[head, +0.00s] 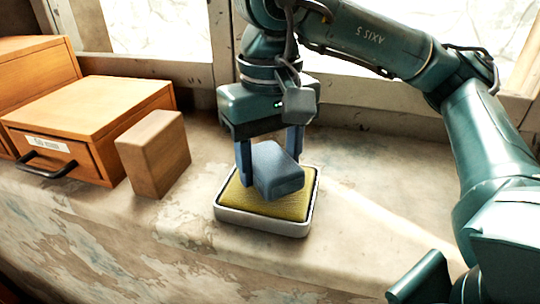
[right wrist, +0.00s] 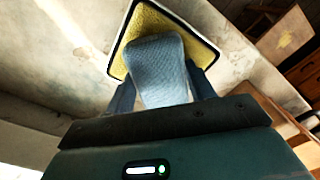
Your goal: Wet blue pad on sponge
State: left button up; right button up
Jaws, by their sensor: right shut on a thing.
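A blue pad (head: 276,172) is held between the fingers of my right gripper (head: 270,165), over the yellow sponge (head: 238,199). The sponge lies in a white-rimmed tray (head: 262,225) on the counter. In the right wrist view the pad (right wrist: 158,70) shows between the two fingers, with the sponge (right wrist: 150,22) behind it. The pad's lower end covers part of the sponge; I cannot tell whether they touch. My left gripper is not in view.
A brown wooden block (head: 153,155) stands left of the tray. Beside it is a wooden drawer box (head: 90,115) with a dark handle. Window frames rise behind the counter. The counter (head: 350,240) is clear in front and to the right of the tray.

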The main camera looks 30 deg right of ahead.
aim_at(270, 158)
jog(key=shift+f+b, duration=0.5)
jog(key=shift+b, duration=0.15)
dwell(1.8)
jog(key=shift+r+p, duration=1.5)
jog(key=shift+r, duration=0.8)
jog(key=shift+r+p, duration=1.15)
jog(key=shift+r, duration=0.15)
jog(key=shift+s+f, duration=0.1)
